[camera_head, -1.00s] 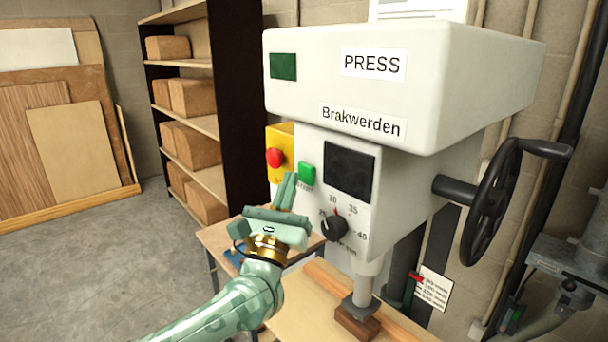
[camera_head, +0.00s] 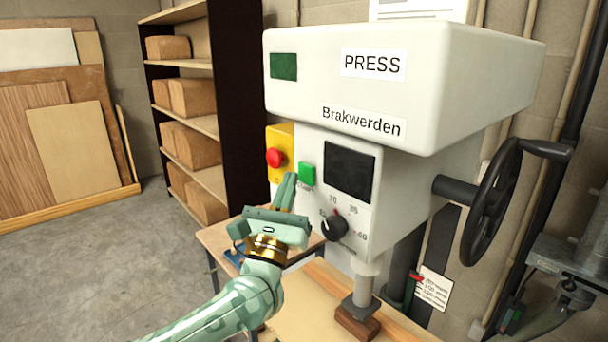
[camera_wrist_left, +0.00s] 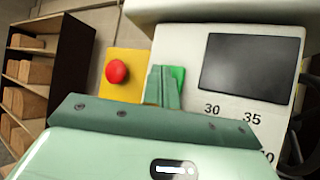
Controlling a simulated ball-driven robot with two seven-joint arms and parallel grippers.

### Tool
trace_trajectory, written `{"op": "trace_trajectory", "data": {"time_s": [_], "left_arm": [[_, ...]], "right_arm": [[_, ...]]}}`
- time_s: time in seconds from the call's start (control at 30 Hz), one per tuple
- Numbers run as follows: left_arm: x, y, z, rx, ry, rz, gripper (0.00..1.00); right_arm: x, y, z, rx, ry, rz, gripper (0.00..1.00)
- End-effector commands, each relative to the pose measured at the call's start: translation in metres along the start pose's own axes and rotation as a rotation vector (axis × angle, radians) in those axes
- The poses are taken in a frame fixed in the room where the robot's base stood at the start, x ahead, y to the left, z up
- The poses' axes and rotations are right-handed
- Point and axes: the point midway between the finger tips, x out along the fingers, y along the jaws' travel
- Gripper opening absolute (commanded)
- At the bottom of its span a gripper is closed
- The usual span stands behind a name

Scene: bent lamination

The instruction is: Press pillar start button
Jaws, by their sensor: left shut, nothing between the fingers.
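The green start button (camera_head: 307,174) is on the front of the white press (camera_head: 405,85), left of the dark screen (camera_head: 349,171). My left gripper (camera_head: 289,180) is shut and empty, its fingertips just left of and slightly below the button in the head view. In the left wrist view the shut fingers (camera_wrist_left: 162,84) cover the left part of the green button (camera_wrist_left: 179,76). I cannot tell whether the tips touch it. My right gripper is not in view.
A red emergency knob (camera_head: 275,158) on a yellow box (camera_head: 287,140) sits left of the button. A black dial (camera_head: 333,228) is below the screen. A black handwheel (camera_head: 492,205) is at the right. A wooden block (camera_head: 357,322) lies under the press ram (camera_head: 363,290).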

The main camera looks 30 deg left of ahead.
Motion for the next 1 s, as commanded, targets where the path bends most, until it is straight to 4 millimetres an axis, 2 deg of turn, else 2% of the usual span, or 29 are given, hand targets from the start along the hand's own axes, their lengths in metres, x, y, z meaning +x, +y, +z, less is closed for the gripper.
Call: {"op": "trace_trajectory", "data": {"time_s": [1.0], "left_arm": [[0.0057,-0.0044,-0.0037,-0.001,0.000,0.000,0.00]], "right_arm": [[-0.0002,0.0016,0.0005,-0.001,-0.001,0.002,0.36]]}}
